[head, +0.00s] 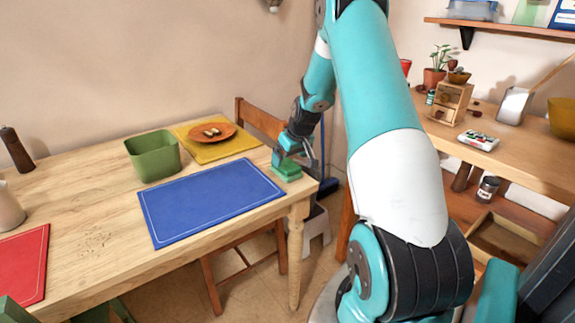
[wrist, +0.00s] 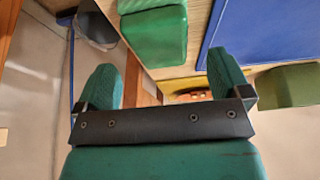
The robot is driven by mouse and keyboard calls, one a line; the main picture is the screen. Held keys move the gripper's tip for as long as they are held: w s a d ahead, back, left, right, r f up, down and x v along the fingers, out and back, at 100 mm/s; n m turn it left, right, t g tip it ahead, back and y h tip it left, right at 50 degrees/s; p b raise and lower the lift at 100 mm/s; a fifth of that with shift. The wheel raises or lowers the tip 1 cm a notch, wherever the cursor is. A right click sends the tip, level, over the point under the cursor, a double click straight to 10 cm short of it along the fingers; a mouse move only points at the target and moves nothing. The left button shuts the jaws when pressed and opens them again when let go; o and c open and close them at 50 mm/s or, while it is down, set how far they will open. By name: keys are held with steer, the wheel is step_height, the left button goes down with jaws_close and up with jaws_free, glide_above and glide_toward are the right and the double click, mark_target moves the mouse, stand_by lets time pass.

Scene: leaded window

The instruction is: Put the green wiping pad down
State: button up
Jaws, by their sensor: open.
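The green wiping pad (head: 287,173) lies on the table's right end, near the corner, just right of the blue mat (head: 211,200). In the wrist view the pad (wrist: 153,38) shows at the top, resting on the wood beside the blue mat (wrist: 258,30). My gripper (head: 290,153) is just above the pad in the head view. In the wrist view its two green fingers (wrist: 166,82) are spread wide with nothing held between them. The pad appears beyond the fingertips there; the exact gap is hard to tell.
A green bin (head: 153,156) and an orange plate (head: 212,132) on a yellow mat (head: 241,143) stand behind the blue mat. A chair (head: 258,119) is at the table's far side. Crumbs (head: 95,241) lie on bare wood near the red mat (head: 24,265).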

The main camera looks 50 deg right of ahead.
steer(key=d+v, duration=0.1)
steer(key=v, duration=0.6)
steer(key=s+a+r+n+y, duration=0.1)
steer(key=a+r, duration=0.2)
steer(key=a, duration=0.6)
steer(key=a+r+n+y, duration=0.1)
steer(key=a+r+n, duration=0.1)
steer(key=a, duration=0.7)
steer(key=s+a+r+n+y, duration=0.1)
steer(key=a+r, duration=0.2)
steer(key=a, duration=0.7)
steer(key=s+a+r+n+g+y, duration=0.1)
steer(key=s+a+n+g, duration=0.1)
steer(key=s+a, duration=0.7)
steer(key=s+a+r+n+g+y, duration=0.1)
steer(key=s+a+r+n+g, duration=0.1)
steer(key=s+a, duration=0.6)
steer(key=s+n, duration=0.1)
steer(key=s, duration=0.3)
steer(key=shift+a+n, duration=0.3)
steer(key=shift+a, duration=0.05)
step_height(320, 180, up, 9)
steer(key=p, duration=0.9)
steer(key=shift+r, duration=0.15)
